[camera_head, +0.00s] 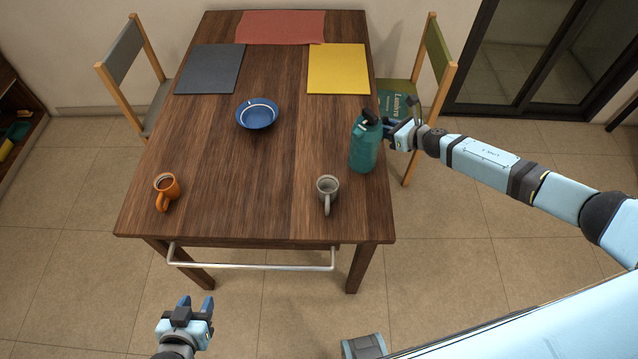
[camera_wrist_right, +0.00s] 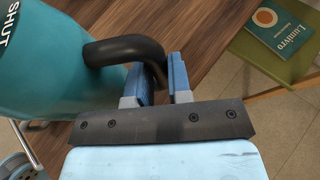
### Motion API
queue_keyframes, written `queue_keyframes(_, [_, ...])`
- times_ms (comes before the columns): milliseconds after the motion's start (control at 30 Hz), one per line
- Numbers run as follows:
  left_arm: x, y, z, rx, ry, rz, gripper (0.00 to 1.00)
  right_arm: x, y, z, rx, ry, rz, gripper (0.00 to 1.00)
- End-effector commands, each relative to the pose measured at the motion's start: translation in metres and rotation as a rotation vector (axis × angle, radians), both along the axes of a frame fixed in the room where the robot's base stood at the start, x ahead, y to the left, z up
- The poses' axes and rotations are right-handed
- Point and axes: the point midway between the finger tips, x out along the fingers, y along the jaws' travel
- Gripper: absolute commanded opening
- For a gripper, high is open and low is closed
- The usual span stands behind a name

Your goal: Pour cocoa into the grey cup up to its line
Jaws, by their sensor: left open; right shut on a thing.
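The grey cup (camera_head: 327,187) stands upright on the table near its front right, its handle towards me. Its inside is partly visible; I cannot make out the line or any fill level. A teal flask (camera_head: 364,148) with a dark top stands upright by the table's right edge, behind and right of the cup. Whether its base touches the table I cannot tell. My right gripper (camera_head: 390,133) is shut on the flask's black handle, which passes between the fingers in the right wrist view (camera_wrist_right: 158,82). My left gripper (camera_head: 196,304) is open and empty, in front of the table.
An orange mug (camera_head: 167,188) stands at the table's front left. A blue bowl (camera_head: 257,114) sits mid-table. Grey (camera_head: 210,69), red (camera_head: 281,27) and yellow (camera_head: 338,69) mats lie farther back. A green chair (camera_head: 434,60) with a book (camera_head: 396,106) stands right. The table between mug and cup is clear.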

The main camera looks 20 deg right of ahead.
Motion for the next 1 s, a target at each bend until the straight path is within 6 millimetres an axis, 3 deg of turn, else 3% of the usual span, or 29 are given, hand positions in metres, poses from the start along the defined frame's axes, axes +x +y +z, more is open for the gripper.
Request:
queue_keyframes(133, [-0.002, -0.005, -0.012, -0.004, 0.002, -0.012, 0.43, 0.002, 0.000, -0.011, 0.004, -0.004, -0.002, 0.00])
queue_keyframes(500, [-0.002, -0.008, -0.008, -0.011, -0.008, -0.014, 0.43, 0.002, 0.000, -0.012, 0.004, -0.003, -0.001, 0.00])
queue_keyframes(1000, [-0.002, -0.005, 0.007, -0.005, -0.001, -0.010, 0.43, -0.002, 0.006, 0.010, -0.129, -0.078, -0.001, 0.00])
